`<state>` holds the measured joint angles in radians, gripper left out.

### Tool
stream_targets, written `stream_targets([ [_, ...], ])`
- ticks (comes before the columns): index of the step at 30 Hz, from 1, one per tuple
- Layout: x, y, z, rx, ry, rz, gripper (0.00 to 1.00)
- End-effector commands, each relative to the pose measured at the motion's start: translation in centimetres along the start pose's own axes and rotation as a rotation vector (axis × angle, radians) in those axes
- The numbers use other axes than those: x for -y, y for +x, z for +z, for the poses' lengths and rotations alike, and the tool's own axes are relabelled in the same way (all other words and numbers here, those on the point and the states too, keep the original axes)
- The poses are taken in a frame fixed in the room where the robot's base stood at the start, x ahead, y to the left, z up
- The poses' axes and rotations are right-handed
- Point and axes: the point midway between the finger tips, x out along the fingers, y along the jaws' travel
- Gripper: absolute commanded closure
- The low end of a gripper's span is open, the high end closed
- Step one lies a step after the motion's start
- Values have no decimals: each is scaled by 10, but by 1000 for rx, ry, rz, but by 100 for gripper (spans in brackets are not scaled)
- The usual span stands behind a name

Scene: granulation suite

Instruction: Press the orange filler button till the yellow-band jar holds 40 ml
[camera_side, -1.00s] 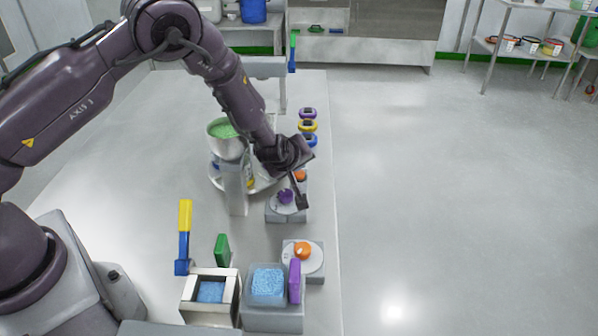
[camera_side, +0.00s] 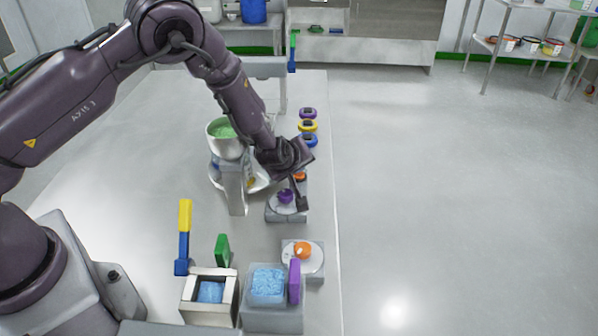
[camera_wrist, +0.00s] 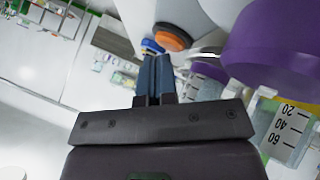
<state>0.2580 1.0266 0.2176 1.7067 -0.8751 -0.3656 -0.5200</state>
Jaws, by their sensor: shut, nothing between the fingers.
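My gripper (camera_wrist: 154,82) is shut and empty, its fingers together and pointing down in the side view (camera_side: 302,206). The orange button (camera_wrist: 172,36) is just beyond the fingertips in the wrist view; the side view shows part of it (camera_side: 300,176) behind my gripper. I cannot tell whether they touch. A clear jar (camera_wrist: 288,132) marked 20, 40 and 60 is at the right of the wrist view, with a bit of yellow near its top. Its fill level is unclear. In the side view only a yellow patch (camera_side: 251,182) shows beside the filler column.
A bowl of green granules (camera_side: 222,131) stands left. Nearer are another orange knob (camera_side: 303,250) and a tub of blue granules (camera_side: 267,283). Coloured rings (camera_side: 308,126) lie behind.

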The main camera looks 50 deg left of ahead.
Motion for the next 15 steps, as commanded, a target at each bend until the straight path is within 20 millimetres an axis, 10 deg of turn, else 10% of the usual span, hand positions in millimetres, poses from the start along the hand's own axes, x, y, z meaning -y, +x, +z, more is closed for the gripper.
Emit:
stream_targets([
  [15, -8, -12, -8, 1, 1, -1, 100],
])
